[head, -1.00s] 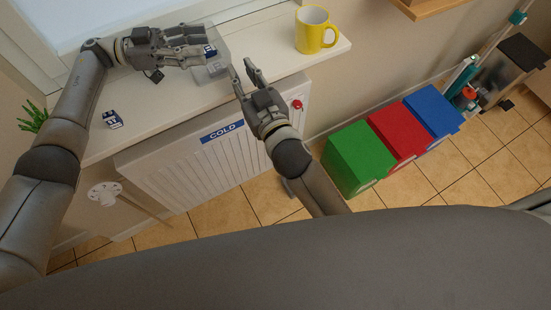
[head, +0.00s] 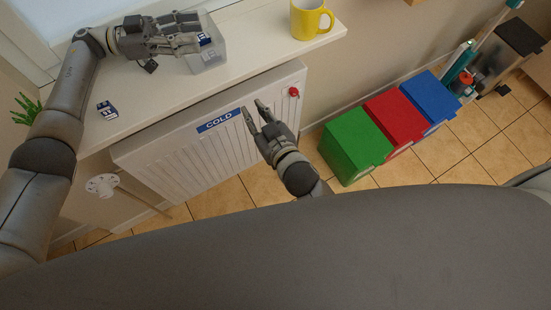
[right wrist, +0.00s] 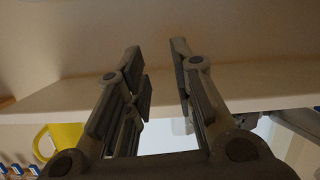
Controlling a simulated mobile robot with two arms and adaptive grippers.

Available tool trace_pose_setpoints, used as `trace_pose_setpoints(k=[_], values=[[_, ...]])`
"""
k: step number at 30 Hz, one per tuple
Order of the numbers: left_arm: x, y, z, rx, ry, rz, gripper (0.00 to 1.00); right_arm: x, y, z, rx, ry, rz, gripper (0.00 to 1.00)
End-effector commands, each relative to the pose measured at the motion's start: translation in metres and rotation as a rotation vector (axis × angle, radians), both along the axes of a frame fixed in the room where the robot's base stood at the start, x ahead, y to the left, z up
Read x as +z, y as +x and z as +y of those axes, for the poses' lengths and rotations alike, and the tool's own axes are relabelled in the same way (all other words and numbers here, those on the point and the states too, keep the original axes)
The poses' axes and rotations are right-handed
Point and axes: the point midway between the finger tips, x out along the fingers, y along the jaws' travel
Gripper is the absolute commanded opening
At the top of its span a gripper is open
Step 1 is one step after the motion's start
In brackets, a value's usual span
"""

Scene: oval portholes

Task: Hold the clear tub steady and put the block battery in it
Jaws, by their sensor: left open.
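The clear tub (head: 211,58) stands on the white sill in the head view. My left gripper (head: 198,34) is open at the tub's upper left, its fingers over or beside the rim. A similar block (head: 106,110) lies alone on the sill to the left. My right gripper (head: 252,107) is open and empty, in front of the radiator and apart from the tub. Its spread fingers also show in the right wrist view (right wrist: 157,52).
A yellow mug (head: 308,18) stands on the sill (head: 262,40) to the right of the tub. The radiator (head: 190,160) is below the sill. Green (head: 350,145), red (head: 395,118) and blue (head: 430,97) bins stand on the floor. A plant (head: 27,108) is at the far left.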

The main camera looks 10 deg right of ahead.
Motion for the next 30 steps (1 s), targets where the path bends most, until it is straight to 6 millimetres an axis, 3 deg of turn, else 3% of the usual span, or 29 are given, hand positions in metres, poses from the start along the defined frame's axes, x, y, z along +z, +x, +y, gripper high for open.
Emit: trace_pose_setpoints(k=[21, 30], values=[[-0.004, 0.000, 0.001, 0.001, 0.007, 0.003, 0.47, -0.139, -0.034, -0.025, -0.002, -0.082, 0.259, 0.23], [-0.004, 0.000, 0.001, 0.001, 0.006, 0.003, 0.47, -0.177, -0.051, -0.036, -0.005, -0.103, 0.338, 0.23]])
